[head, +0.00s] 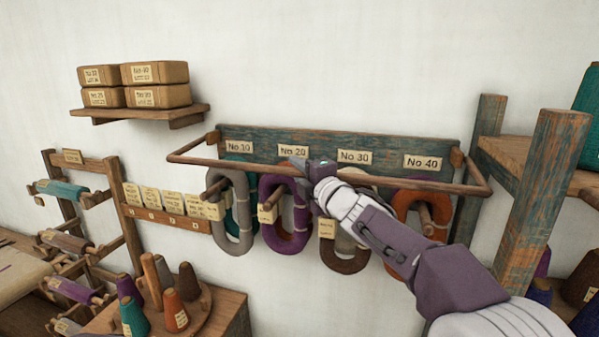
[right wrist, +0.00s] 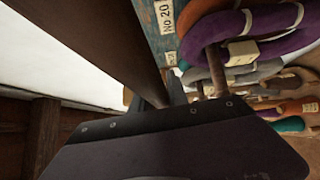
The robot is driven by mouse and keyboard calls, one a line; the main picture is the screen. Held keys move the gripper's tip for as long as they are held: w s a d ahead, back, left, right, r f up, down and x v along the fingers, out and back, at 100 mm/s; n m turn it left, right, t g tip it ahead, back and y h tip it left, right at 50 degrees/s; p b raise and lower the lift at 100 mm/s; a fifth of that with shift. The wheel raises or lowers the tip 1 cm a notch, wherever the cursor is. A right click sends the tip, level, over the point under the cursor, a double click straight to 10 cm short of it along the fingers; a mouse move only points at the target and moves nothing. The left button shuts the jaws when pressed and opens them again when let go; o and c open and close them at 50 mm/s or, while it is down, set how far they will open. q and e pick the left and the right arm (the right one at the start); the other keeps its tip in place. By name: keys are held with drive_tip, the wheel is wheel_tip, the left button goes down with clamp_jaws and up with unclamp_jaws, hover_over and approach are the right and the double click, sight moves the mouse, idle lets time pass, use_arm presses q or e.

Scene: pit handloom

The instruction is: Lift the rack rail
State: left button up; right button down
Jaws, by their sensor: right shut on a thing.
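The rack rail (head: 235,164) is a thin brown wooden bar running across the front of the yarn rack, with short side arms reaching back to the blue-green board (head: 320,145). My right gripper (head: 303,166) is shut on the rail near its middle, below the No 20 label. The rail also shows in the right wrist view (right wrist: 105,38), running toward the dark gripper body. The gripper hides a short piece of the rail. My left gripper is not in view.
Yarn hanks, such as a grey one (head: 231,215) and an orange one (head: 408,205), hang from pegs behind and below the rail. A wooden shelf frame (head: 540,190) stands close at the right. A shelf with boxes (head: 140,112) is at upper left.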

drive_tip(key=shift+r, duration=0.65)
drive_tip(key=c, duration=1.3)
unclamp_jaws()
drive_tip(key=shift+a, duration=0.1)
drive_tip(key=shift+a+f, duration=0.1)
drive_tip(key=shift+a, duration=0.05)
drive_tip(key=b+v, duration=0.2)
drive_tip(key=v, duration=0.7)
